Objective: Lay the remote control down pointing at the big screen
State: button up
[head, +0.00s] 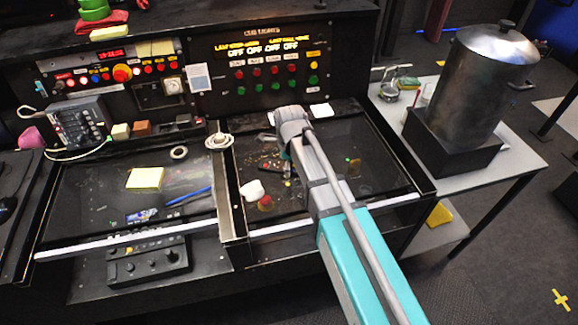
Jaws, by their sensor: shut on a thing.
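My teal and grey arm reaches from the bottom right over the right-hand dark glass panel of the desk. My gripper (287,178) points down at that panel, partly hidden by my wrist. It is shut on a small dark object that looks like the remote control (268,163), with light specks like buttons. Its outline blends into the dark glass, so I cannot tell which way it points or whether it touches the panel. I see nothing that is clearly the big screen; a cue-light panel with yellow lettering (262,46) stands behind the desk.
A white lump (252,190) and a red-orange item (265,203) lie left of my gripper. A raised divider (231,200) separates the two glass panels. The left panel holds a yellow note pad (146,178) and blue pen (188,196). A metal urn (480,85) stands right.

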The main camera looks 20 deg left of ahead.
jog(key=shift+f, duration=0.2)
jog(key=o, duration=1.3)
jog(key=shift+r, duration=0.1)
jog(key=shift+c, duration=0.2)
jog(key=shift+r, duration=0.1)
notch_tip(320, 180, up, 12)
jog(key=p, duration=1.2)
jog(key=s+d+n, duration=0.2)
jog(key=d+n, duration=0.6)
jog(key=d, duration=1)
jog(key=s+d+n, duration=0.3)
jog(key=d+n, duration=0.6)
jog(key=d, duration=0.9)
jog(key=shift+s+d, duration=0.2)
jog(key=shift+s, duration=0.15)
